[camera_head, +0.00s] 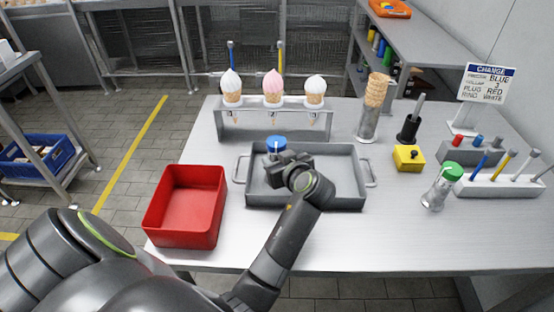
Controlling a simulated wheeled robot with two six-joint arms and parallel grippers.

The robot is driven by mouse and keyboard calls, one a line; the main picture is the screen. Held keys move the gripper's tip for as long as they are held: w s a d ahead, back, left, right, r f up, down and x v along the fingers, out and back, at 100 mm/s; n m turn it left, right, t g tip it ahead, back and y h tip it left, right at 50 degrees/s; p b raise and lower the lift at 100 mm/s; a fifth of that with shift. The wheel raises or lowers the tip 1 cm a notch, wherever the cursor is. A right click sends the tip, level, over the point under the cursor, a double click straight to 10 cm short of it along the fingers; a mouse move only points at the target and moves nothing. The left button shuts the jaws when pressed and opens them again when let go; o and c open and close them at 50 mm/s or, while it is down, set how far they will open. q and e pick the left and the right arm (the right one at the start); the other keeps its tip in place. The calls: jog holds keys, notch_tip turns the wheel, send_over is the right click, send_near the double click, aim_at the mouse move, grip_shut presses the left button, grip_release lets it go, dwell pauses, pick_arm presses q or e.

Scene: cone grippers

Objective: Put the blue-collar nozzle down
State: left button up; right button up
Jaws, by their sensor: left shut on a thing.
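The blue-collar nozzle (276,142) shows as a blue ring with a pale top, over the left part of the grey tray (347,203). My left gripper (278,158) is shut on it from the near side. The gripper and wrist hide the lower part of the nozzle, so I cannot tell whether it touches the tray floor. My right gripper is not in view.
A red bin (186,205) stands left of the tray. Behind is a rack (246,126) with three ice cream cones. To the right are a cone stack (376,92), a yellow block (408,158), a green-capped shaker (441,187), a tool holder (495,186) and a sign (486,84).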

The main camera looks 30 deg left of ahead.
pick_arm(q)
jog(key=shift+f, duration=0.1)
jog(key=o, duration=1.2)
jog(key=shift+c, duration=0.2)
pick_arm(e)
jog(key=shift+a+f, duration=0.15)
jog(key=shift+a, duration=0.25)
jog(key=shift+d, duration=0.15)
